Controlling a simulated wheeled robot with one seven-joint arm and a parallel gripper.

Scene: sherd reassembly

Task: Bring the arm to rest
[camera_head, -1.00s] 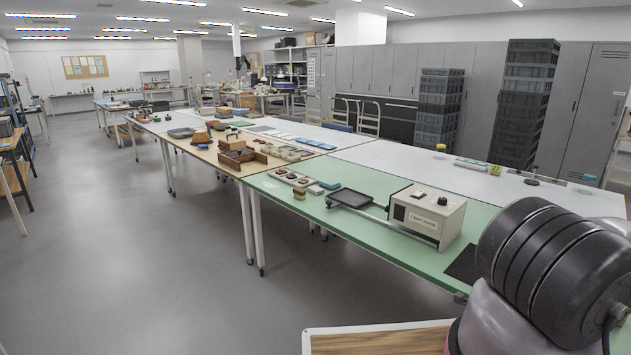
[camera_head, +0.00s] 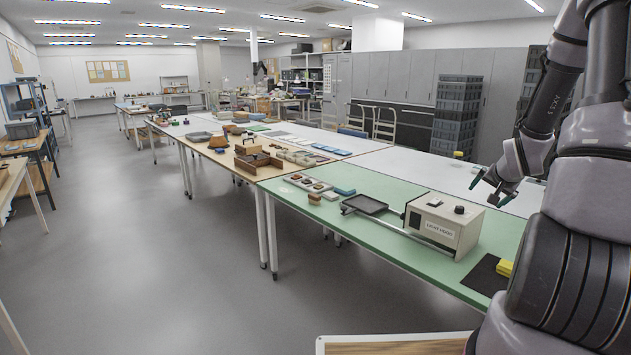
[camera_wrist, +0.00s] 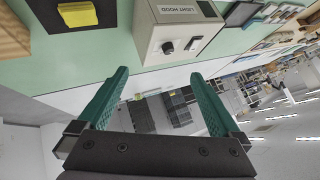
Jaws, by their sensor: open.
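My gripper (camera_head: 490,195) is at the right of the head view, raised by the right side of the green table (camera_head: 395,248), behind the light hood as seen there. In the wrist view my gripper (camera_wrist: 162,100) shows two green fingers spread wide apart with nothing between them. My arm comes down from the upper right of the head view. The cream light hood box (camera_head: 443,222) stands on the green table, and it also shows in the wrist view (camera_wrist: 178,32).
A yellow block (camera_head: 504,267) lies on a black mat (camera_head: 484,277) near the light hood. A black tray (camera_head: 365,204) and small pieces lie farther left. Grey stacked crates (camera_head: 456,115) stand by lockers. The floor at left is clear.

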